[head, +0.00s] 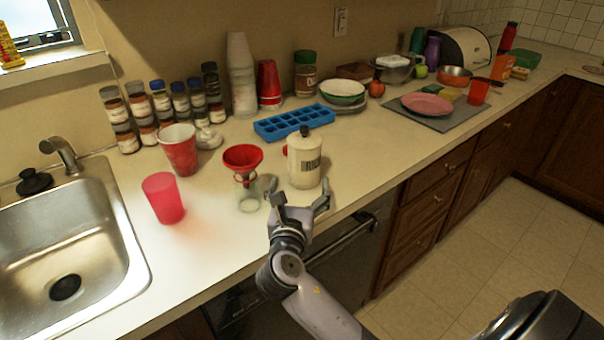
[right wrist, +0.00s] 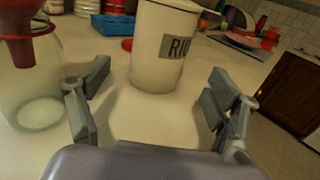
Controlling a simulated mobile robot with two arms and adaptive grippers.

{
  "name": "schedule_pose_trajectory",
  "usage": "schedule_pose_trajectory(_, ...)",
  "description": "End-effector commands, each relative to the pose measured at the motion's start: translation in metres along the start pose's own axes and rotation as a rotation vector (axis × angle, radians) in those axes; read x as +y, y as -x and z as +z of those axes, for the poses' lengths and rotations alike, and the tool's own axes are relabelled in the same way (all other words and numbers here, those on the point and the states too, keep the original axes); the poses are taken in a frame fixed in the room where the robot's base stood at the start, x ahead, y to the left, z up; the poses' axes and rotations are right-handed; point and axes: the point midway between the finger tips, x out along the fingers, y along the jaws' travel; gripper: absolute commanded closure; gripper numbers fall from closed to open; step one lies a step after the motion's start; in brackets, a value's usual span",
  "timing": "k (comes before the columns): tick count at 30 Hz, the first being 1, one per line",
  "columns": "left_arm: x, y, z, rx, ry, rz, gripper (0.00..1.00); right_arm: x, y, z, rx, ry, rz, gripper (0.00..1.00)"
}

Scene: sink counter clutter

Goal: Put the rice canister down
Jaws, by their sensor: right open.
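The rice canister (head: 305,160) is cream-coloured with a dark label and a dark knob on top. It stands upright on the counter (head: 225,262) near the front edge. It also shows in the right wrist view (right wrist: 160,70), ahead of the jaws, with part of its label readable and its top cut off. My right gripper (head: 298,197) is open just in front of the canister, its fingers spread apart. In the right wrist view the gripper (right wrist: 158,100) has bare counter between its fingers. My left gripper is not in view.
A glass jar with a red funnel (head: 243,158) stands close left of the canister. A blue ice tray (head: 293,121) lies behind it. A pink cup (head: 163,198) and the sink (head: 75,240) are further left. Plates and a grey mat are to the right.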

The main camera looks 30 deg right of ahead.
Motion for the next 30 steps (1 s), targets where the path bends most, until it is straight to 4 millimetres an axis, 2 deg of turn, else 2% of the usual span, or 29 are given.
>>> schedule_pose_trajectory(3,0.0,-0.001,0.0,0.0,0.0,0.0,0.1,0.001,0.016,-0.001,0.001,0.0,0.002,0.17)
schedule_pose_trajectory(7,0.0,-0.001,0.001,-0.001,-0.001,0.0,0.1,0.0,0.024,0.0,0.0,0.001,0.0,0.17)
schedule_pose_trajectory(30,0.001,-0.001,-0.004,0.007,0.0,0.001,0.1,0.0,0.025,0.0,0.0,0.001,0.001,0.17)
